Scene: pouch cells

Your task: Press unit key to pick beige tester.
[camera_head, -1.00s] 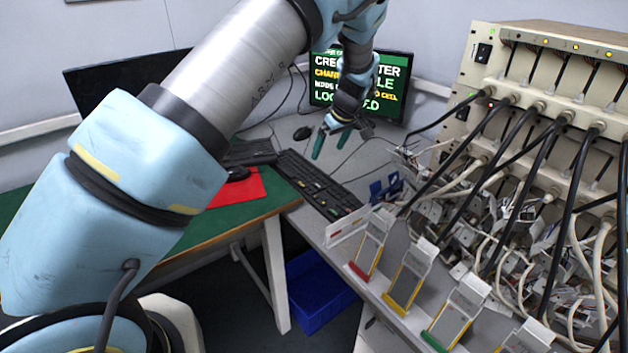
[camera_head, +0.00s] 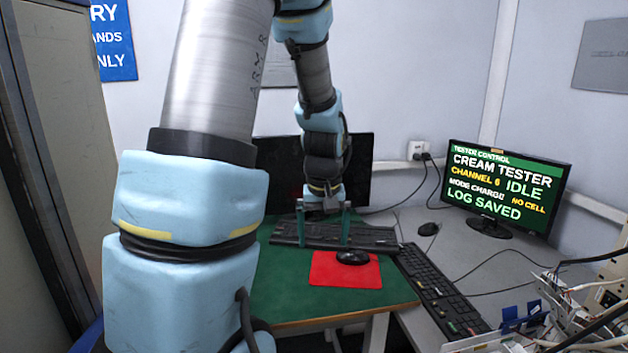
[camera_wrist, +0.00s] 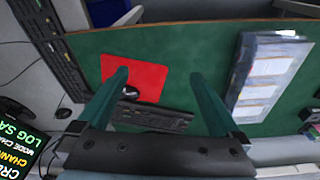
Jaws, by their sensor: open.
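The monitor (camera_head: 505,190) on the grey desk reads "TESTER CONTROL, CREAM TESTER, CHANNEL 6 IDLE, MODE CHARGE, NO CELL, LOG SAVED". A black keyboard (camera_head: 440,292) with some coloured keys lies on the grey desk; it also shows at the top left of the wrist view (camera_wrist: 48,45). I cannot read a unit key on it. Only a sliver of the beige tester (camera_head: 612,272) shows at the right edge of the head view. My gripper (camera_head: 322,226) is open and empty above the green desk, left of that keyboard. Its two green fingers spread in the wrist view (camera_wrist: 160,76).
A second keyboard (camera_head: 372,238), a red mat (camera_head: 335,276) and a black mouse (camera_head: 352,257) are on the green desk (camera_head: 285,302). A dark monitor stands behind my gripper. Cables and loose parts crowd the lower right. A second mouse (camera_head: 428,229) lies near the lit monitor.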

